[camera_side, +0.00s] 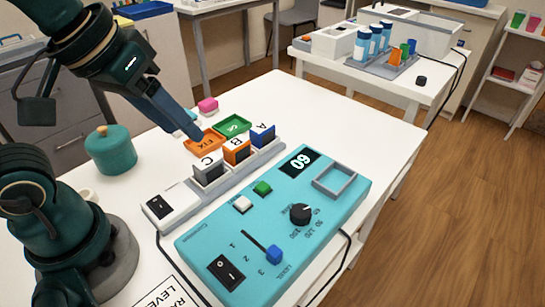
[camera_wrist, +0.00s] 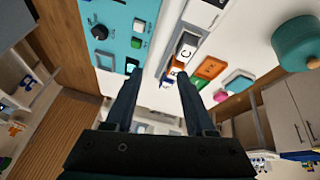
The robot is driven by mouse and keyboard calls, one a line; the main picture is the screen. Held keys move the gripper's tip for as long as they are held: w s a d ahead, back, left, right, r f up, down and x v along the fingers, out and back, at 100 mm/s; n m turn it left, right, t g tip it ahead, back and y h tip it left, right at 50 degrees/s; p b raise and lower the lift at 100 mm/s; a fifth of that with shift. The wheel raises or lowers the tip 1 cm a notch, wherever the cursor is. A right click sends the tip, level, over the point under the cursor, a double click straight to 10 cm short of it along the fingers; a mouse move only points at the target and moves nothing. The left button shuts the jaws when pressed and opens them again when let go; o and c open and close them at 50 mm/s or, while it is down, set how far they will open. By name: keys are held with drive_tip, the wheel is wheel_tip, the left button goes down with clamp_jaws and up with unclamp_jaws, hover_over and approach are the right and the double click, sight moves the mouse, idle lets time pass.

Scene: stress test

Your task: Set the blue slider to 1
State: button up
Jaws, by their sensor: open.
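The teal control panel (camera_side: 222,237) lies on the white table, and part of it shows at the top of the wrist view (camera_wrist: 112,12). Its blue slider knob (camera_side: 274,254) sits at the end of a dark slot, beside the printed 3. The printed 1 is by the slot's other end. I cannot make out the slider in the wrist view. My gripper (camera_side: 193,132) is above the table near the orange tray, beyond the panel and away from the slider. In the wrist view its two fingers (camera_wrist: 158,82) are apart with nothing held between them.
The panel also has a black dial (camera_side: 301,214), green button (camera_side: 263,188), white button (camera_side: 242,204), rocker switch (camera_side: 226,272) and display reading 09 (camera_side: 299,161). Lettered blocks stand in a grey rack (camera_side: 225,180) behind it. A teal jar (camera_side: 111,153) stands left. Table right of the panel is clear.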

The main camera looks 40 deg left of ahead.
drive_tip(key=w+d+g, duration=0.2)
drive_tip(key=w+d, duration=0.1)
drive_tip(key=d, duration=0.2)
drive_tip(key=m+g, duration=0.3)
hover_over(275, 250)
wheel_tip(275, 250, down, 9)
drive_tip(key=shift+r, duration=0.2)
drive_tip(key=shift+s+f, duration=0.1)
drive_tip(key=shift+f, duration=2.4)
clamp_jaws()
